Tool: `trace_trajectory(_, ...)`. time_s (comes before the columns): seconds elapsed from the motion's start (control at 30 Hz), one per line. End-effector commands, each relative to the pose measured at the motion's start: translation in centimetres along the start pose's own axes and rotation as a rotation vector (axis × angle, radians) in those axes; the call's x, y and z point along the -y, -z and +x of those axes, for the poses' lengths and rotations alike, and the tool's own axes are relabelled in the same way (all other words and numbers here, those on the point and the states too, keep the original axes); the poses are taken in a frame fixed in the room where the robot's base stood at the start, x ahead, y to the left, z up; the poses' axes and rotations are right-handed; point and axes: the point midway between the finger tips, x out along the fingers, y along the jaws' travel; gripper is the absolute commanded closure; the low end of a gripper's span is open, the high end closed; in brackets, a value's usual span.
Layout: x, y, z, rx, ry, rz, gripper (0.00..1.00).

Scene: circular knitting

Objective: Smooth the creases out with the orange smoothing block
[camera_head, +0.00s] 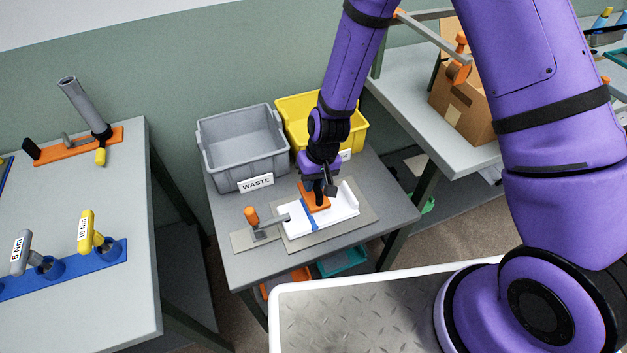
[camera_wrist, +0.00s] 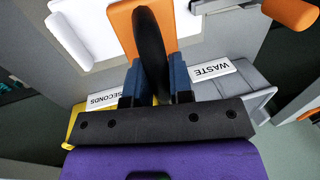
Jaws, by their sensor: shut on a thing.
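The orange smoothing block (camera_head: 307,192) rests on or just above a white fabric piece (camera_head: 340,221) on the small grey table. My gripper (camera_head: 318,188) points down over it. In the wrist view my gripper (camera_wrist: 154,72) has its blue fingers shut on the black handle (camera_wrist: 151,45) of the orange block (camera_wrist: 122,22). The fabric has a blue band (camera_head: 309,216) across it beside the block, and a white raised roll (camera_head: 349,194) at its right end. A clamp with an orange knob (camera_head: 251,215) reaches its left end. Creases are too small to make out.
A grey WASTE bin (camera_head: 215,165) and a yellow bin (camera_head: 352,140), labelled SECONDS in the wrist view, stand behind the fabric. A grey mat (camera_head: 362,228) lies under it. Benches stand left and right, with a cardboard box (camera_head: 462,105) on the right one.

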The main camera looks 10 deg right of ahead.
Motion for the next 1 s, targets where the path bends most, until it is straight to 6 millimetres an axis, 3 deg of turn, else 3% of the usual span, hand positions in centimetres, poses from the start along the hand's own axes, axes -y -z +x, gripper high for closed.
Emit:
trace_trajectory(0.27, 0.0, 0.0, 0.1, 0.000, 0.000, 0.002, 1.00)
trace_trajectory(0.7, -0.7, 0.0, 3.7, 0.002, 0.000, 0.001, 1.00)
trace_trajectory(1.0, -0.9, 0.0, 4.7, 0.000, 0.000, 0.001, 1.00)
